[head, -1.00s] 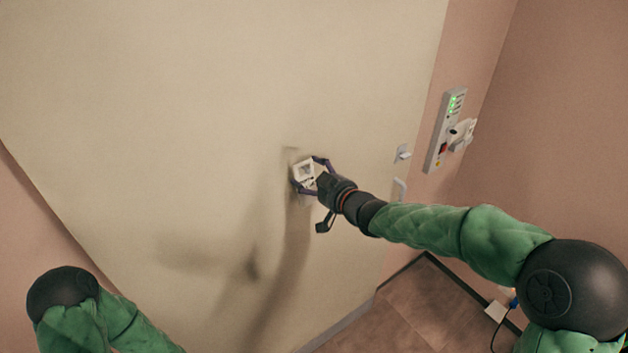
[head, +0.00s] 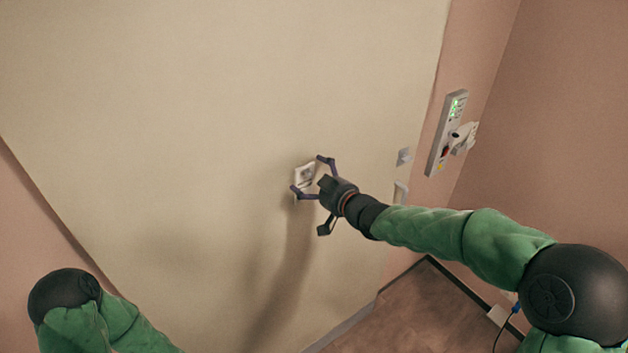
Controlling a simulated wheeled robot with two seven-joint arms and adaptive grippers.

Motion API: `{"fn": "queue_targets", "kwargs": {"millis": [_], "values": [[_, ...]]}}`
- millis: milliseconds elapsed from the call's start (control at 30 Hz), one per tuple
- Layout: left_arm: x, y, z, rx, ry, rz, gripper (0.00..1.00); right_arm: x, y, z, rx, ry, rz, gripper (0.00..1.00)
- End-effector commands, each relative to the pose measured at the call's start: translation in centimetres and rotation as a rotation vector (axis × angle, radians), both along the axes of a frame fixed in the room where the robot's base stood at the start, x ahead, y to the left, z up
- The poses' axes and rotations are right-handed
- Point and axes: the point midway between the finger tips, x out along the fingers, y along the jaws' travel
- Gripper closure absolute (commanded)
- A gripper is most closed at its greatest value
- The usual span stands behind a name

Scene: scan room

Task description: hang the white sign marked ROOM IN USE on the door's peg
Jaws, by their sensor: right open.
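The small white sign (head: 305,174) is against the cream door (head: 200,110), near the middle of the head view. Its lettering is too small to read, and the peg cannot be made out behind it. My right gripper (head: 309,176) is open, with its two fingers spread on either side of the sign; I cannot tell whether either finger touches it. My left arm shows only at the lower left, and its gripper is out of view.
A grey wall panel (head: 447,132) with green lights and a white fitting is right of the door. Door hardware (head: 404,156) sits at the door's right edge.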

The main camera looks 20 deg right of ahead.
Motion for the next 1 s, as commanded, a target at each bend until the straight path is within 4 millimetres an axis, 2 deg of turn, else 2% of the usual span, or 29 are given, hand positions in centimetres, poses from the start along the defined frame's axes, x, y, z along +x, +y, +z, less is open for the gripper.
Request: {"fn": "queue_targets", "kwargs": {"millis": [267,367,700,833,1000], "values": [[0.0,0.0,0.0,0.000,0.000,0.000,0.15,-0.7,-0.3,0.2,0.000,0.000,0.000,0.00],[0.0,0.0,0.0,0.000,0.000,0.000,0.15,-2.0,-0.8,0.5,-0.001,-0.001,-0.002,0.00],[0.0,0.0,0.0,0.000,0.000,0.000,0.15,-8.0,-3.0,1.9,-0.001,-0.002,-0.003,0.00],[0.0,0.0,0.0,0.000,0.000,0.000,0.15,-9.7,-3.6,2.3,0.000,-0.001,-0.002,0.00],[0.0,0.0,0.0,0.000,0.000,0.000,0.15,-10.8,-4.0,2.5,-0.001,0.000,-0.001,0.00]]}}
